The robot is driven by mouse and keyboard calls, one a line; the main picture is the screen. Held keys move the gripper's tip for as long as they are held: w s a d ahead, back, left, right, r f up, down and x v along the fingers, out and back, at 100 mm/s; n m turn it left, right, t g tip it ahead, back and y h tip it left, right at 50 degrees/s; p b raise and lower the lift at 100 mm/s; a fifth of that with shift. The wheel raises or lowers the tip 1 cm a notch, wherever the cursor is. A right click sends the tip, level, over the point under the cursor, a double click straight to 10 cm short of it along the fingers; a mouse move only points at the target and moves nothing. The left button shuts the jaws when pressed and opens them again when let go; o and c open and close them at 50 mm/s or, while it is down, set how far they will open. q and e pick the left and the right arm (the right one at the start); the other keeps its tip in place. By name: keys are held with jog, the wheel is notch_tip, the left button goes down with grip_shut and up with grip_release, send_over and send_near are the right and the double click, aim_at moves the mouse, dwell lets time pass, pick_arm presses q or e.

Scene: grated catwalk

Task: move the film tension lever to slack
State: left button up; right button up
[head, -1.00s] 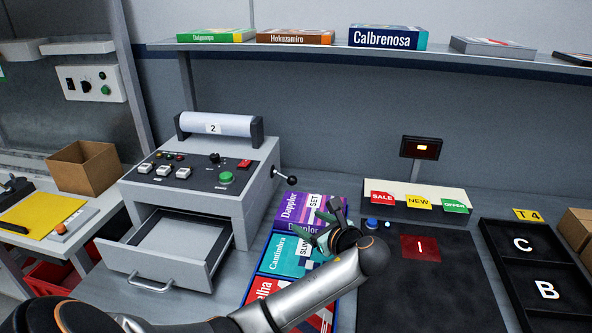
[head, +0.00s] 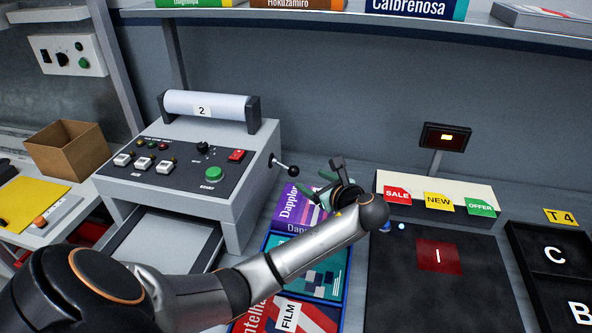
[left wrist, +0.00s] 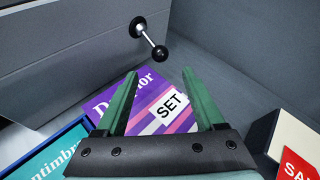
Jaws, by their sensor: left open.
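The film tension lever (head: 285,166) is a short metal rod with a black ball knob on the right side of the grey wrapping machine (head: 235,200). In the left wrist view the lever (left wrist: 151,40) sticks out of the machine's side, tilted down to the right. My left gripper (head: 328,178) is just right of the knob in the head view, apart from it. In the left wrist view my left gripper (left wrist: 158,80) has its green fingers spread and empty, with the knob beyond the fingertips. My right gripper is not in view.
Boxes including a purple one (head: 295,208) lie below the gripper, one labelled SET. A card stand (head: 436,192) with coloured tags is to the right. The machine's front drawer (head: 165,250) is open. A shelf (head: 320,17) spans the back above.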

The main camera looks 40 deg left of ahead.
aim_at(296, 172)
pick_arm(q)
jog(key=x, duration=1)
jog(key=shift+w+a+f+b, duration=0.1)
jog(key=shift+a+b, duration=0.25)
grip_shut()
